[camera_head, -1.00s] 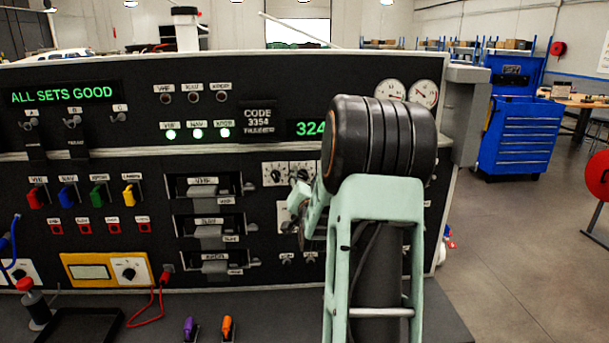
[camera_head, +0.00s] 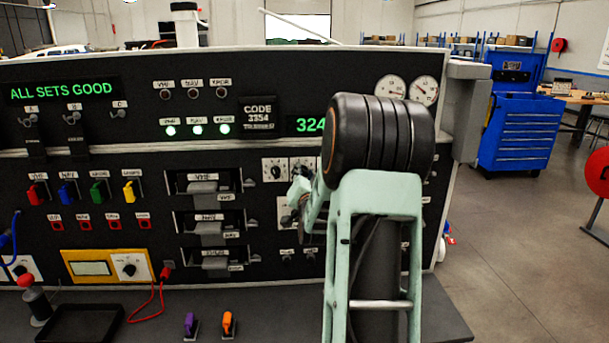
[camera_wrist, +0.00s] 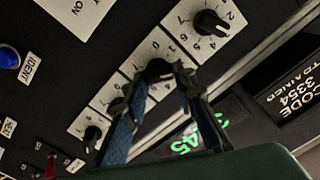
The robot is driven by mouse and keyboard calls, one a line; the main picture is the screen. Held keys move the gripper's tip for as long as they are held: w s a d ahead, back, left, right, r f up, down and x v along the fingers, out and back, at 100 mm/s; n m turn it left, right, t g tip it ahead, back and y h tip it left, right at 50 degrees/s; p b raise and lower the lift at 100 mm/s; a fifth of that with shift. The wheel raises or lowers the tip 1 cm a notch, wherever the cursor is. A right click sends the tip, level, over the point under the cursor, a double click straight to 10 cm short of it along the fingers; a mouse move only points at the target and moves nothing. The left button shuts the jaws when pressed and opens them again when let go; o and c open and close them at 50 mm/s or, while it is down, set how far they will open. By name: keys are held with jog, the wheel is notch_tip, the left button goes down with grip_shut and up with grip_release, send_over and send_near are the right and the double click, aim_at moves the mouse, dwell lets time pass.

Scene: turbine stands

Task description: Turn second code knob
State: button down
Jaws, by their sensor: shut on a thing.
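The second code knob (camera_wrist: 158,70) is a black knob on a white numbered plate, in a slanted row of similar knobs in the wrist view. My gripper (camera_wrist: 158,84) has its two fingers on either side of this knob, shut on it. The fingers cover part of the plate and its numbers. In the head view my gripper (camera_head: 299,188) is at the panel by the white knob plates, and my arm hides most of that area. The first code knob (camera_wrist: 210,22) stands free, its plate visible.
A placard (camera_head: 259,118) reads CODE 3354. The green code display (camera_head: 309,126) shows 324 before my arm covers it. A third knob (camera_wrist: 118,104) sits close beside my fingers. Drawer-like levers (camera_head: 207,228) stick out left of my gripper.

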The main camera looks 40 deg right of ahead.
jog(key=shift+f, duration=0.1)
jog(key=m+b, duration=0.3)
jog(key=b, duration=0.2)
jog(key=shift+f+m, duration=0.15)
jog(key=shift+m, duration=0.15)
jog(key=m+b, duration=0.4)
jog(key=shift+d, duration=0.1)
jog(key=shift+r, duration=0.2)
jog(key=c, duration=1.6)
grip_release()
jog(key=shift+s, duration=0.15)
jog(key=v, duration=1.2)
